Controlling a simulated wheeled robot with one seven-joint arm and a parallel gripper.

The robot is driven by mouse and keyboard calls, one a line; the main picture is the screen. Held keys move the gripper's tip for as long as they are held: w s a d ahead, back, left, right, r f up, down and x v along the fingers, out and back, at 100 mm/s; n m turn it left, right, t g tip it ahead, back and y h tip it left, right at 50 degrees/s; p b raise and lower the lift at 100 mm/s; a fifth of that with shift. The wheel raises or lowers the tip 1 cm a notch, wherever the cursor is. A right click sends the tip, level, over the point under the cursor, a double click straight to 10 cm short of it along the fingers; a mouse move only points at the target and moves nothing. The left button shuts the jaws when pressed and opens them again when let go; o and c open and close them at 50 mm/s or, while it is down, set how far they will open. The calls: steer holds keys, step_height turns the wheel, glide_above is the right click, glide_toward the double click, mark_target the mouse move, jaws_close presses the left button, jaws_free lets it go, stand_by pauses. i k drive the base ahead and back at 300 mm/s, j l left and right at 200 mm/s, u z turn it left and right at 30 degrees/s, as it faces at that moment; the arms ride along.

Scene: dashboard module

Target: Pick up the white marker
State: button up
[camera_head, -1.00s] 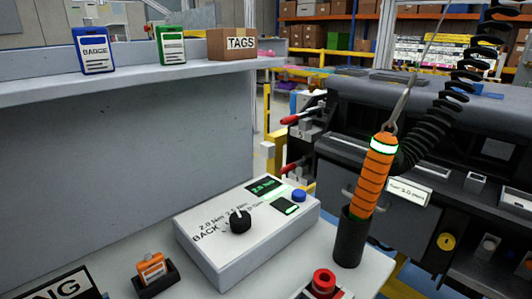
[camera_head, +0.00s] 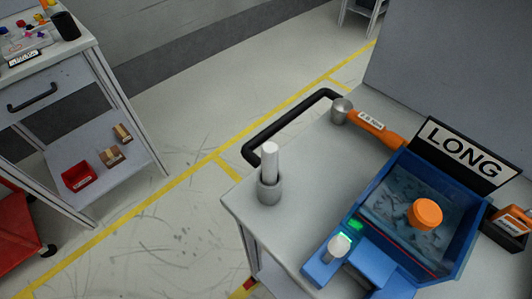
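A white cylinder (camera_head: 270,160), which looks like the white marker, stands upright in a small grey cup (camera_head: 269,190). The cup is near the left corner of the light grey bench (camera_head: 303,165). The lower part of the cylinder is hidden inside the cup. My gripper is not in view.
A blue bin (camera_head: 392,162) with an orange-capped thing (camera_head: 425,213) stands behind a blue fixture (camera_head: 365,262). A "LONG" sign (camera_head: 464,152), an orange-handled tool (camera_head: 372,128) and a black rail (camera_head: 290,122) are nearby. A cart (camera_head: 75,90) stands left across open floor.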

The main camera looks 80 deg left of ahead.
mark_target(270, 151)
steer(key=u, duration=1.45)
steer(key=k+l+u, duration=0.1)
steer(key=k+l, duration=0.15)
steer(key=k, duration=0.15)
steer(key=k+l+u, duration=0.15)
steer(key=k, duration=0.3)
